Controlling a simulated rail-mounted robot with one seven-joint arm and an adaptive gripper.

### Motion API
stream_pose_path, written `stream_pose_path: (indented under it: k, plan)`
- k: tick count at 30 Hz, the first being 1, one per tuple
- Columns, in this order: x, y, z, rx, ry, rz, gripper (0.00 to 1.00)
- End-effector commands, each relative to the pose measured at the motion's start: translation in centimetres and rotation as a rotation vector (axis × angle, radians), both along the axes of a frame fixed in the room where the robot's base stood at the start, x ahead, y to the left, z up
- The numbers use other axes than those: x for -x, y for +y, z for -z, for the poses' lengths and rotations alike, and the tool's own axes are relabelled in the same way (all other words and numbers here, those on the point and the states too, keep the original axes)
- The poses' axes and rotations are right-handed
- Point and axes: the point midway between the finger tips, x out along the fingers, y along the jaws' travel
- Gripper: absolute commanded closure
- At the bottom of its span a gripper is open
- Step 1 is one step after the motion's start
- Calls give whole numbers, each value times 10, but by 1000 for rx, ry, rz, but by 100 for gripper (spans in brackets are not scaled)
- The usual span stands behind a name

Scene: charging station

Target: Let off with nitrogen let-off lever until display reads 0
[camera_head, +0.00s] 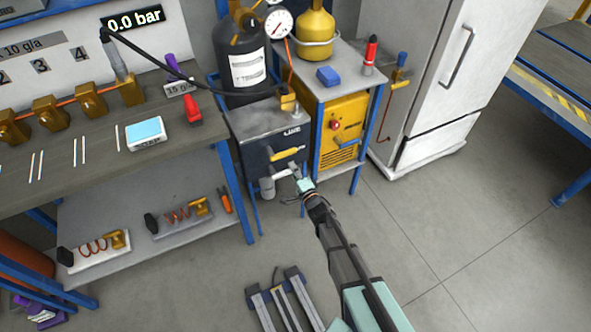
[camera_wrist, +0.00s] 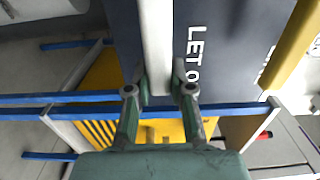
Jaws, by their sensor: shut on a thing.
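The wall display (camera_head: 134,19) reads 0.0 bar. The dark blue charging box (camera_head: 252,157) carries a yellow lever (camera_head: 288,154) and, below it, a pale grey let-off lever (camera_head: 281,174). In the wrist view the let-off lever (camera_wrist: 157,40) is a pale bar running down between my fingers, beside white lettering "LET O"; the rest of the lettering is cut off. My gripper (camera_wrist: 160,85) is shut on this lever; it also shows at the box front in the head view (camera_head: 301,184). The yellow lever (camera_wrist: 292,45) is to the right in the wrist view.
A workbench (camera_head: 92,150) with brass fittings is at left. A dark gas cylinder (camera_head: 247,62) stands behind the box. A yellow unit (camera_head: 342,125) sits in a blue-framed stand on the right, beside a white fridge (camera_head: 432,75).

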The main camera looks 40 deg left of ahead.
Motion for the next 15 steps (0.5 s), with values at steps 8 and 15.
stream_pose_path:
  k: [8,15]
  plan:
    - [0,1,1,0,3,0,52]
    - [1,-1,0,0,1,0,52]
